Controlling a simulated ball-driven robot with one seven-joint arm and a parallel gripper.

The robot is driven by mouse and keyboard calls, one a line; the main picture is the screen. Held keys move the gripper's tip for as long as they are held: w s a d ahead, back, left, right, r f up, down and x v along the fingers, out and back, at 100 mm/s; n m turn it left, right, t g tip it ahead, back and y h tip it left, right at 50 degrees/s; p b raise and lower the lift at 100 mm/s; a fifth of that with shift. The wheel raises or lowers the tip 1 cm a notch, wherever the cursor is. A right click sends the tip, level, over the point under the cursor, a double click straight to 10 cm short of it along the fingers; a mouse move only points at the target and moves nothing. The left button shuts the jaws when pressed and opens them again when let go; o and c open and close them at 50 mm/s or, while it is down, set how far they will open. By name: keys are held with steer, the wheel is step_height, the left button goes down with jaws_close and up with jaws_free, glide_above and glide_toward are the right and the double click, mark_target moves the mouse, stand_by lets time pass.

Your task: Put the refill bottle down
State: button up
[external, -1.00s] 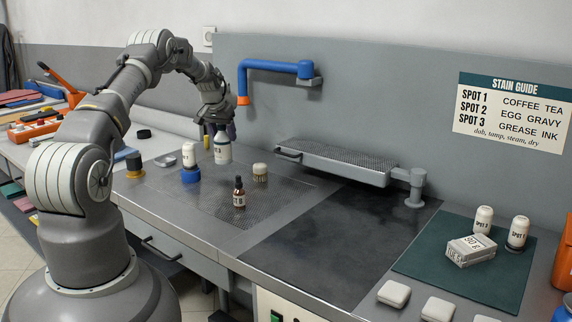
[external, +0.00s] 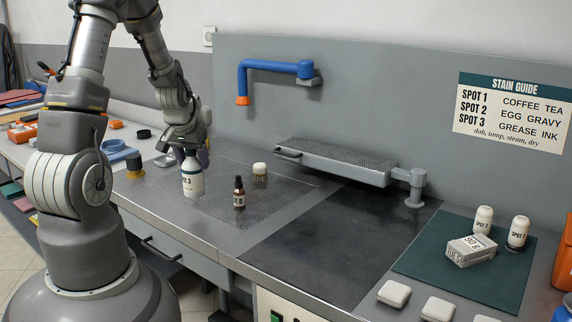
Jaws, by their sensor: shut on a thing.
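The refill bottle (external: 192,184), white with a dark label ending in a 3, is upright under my gripper (external: 190,153). My gripper points down and is shut on the bottle's top. The bottle is over the left part of the steel worktop, near its front edge. I cannot tell whether its base touches the surface. The gripper hides part of the bottle's neck.
A brown dropper bottle (external: 239,192) stands to the right of the refill bottle. A small cream-lidded jar (external: 260,173) stands behind it. White bottles and a box (external: 470,250) are on the green mat (external: 420,262). The dark worktop panel (external: 335,240) is clear.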

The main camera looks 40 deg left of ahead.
mark_target(189, 167)
steer(key=s, duration=0.1)
steer(key=s+d, duration=0.1)
steer(key=s, duration=0.1)
steer(key=shift+s+d+f, duration=0.1)
steer(key=shift+d, duration=0.25)
steer(key=w+a+f+b, duration=0.1)
steer(key=w+a+f, duration=0.1)
steer(key=w, duration=0.5)
steer(key=w+a+f+b, duration=0.2)
steer(key=w+a+f, duration=0.1)
steer(key=w, duration=0.4)
steer(key=shift+w+a, duration=0.4)
steer(key=shift+a, duration=0.25)
steer(key=shift+f, duration=0.2)
steer(key=o, duration=1.3)
steer(key=shift+c, duration=0.2)
